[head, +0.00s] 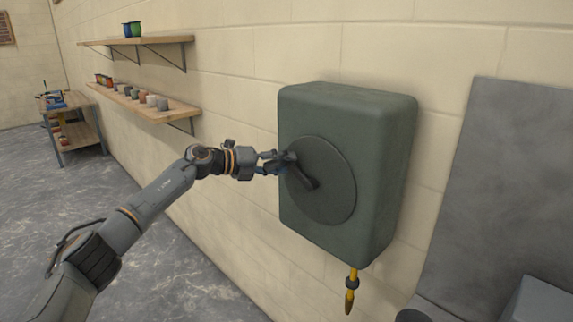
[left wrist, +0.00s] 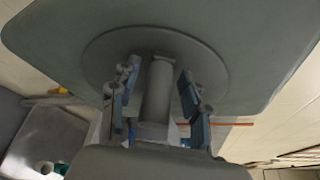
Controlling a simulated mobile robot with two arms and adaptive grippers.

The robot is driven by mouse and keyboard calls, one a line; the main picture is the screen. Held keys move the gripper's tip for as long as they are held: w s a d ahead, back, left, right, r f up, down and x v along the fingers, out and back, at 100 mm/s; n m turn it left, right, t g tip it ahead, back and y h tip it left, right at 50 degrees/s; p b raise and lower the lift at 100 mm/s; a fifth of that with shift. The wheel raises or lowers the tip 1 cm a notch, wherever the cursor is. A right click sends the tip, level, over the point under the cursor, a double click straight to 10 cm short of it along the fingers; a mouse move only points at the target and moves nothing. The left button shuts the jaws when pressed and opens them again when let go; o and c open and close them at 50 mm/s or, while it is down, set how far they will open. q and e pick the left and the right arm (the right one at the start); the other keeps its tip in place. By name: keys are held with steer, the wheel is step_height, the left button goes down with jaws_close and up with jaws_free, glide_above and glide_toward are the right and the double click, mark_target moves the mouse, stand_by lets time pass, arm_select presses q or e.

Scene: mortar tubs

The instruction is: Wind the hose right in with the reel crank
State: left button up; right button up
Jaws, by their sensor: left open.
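The hose reel (head: 385,150) is a dark green box on the block wall in the head view. A round disc (head: 338,200) on its face carries the dark crank (head: 306,178). A short end of yellow hose (head: 349,302) with a dark collar hangs below the box. My left gripper (head: 279,163) is at the crank's handle. In the left wrist view the grey handle (left wrist: 158,92) stands between the two blue-padded fingers of the left gripper (left wrist: 157,80), with a gap on each side. The gripper is open. My right gripper is not in view.
Two wooden shelves (head: 150,101) with pots and tins are on the wall to the left. A workbench (head: 72,125) stands farther back. A grey panel (head: 500,180) is right of the reel. The concrete floor (head: 175,260) below the shelves is clear.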

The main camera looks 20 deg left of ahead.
arm_select(q)
steer(key=v, duration=1)
steer(key=shift+s+a, duration=0.2)
steer(key=n+t+y+b, duration=0.2)
steer(key=t+y+b, duration=0.1)
steer(key=t+b, duration=0.3)
glide_toward(263, 166)
steer(key=g+b, duration=0.1)
steer(key=p+x, duration=0.1)
steer(key=x, duration=0.1)
steer(key=p+x, duration=0.1)
steer(key=x, duration=0.1)
steer(key=r+p+x, duration=0.1)
steer(key=x, duration=0.1)
steer(key=shift+p, duration=0.35)
steer(key=x, duration=0.5)
steer(key=f+x, duration=0.1)
steer(key=x, duration=0.2)
steer(key=shift+a+p, duration=0.15)
steer(key=shift+p, duration=0.25)
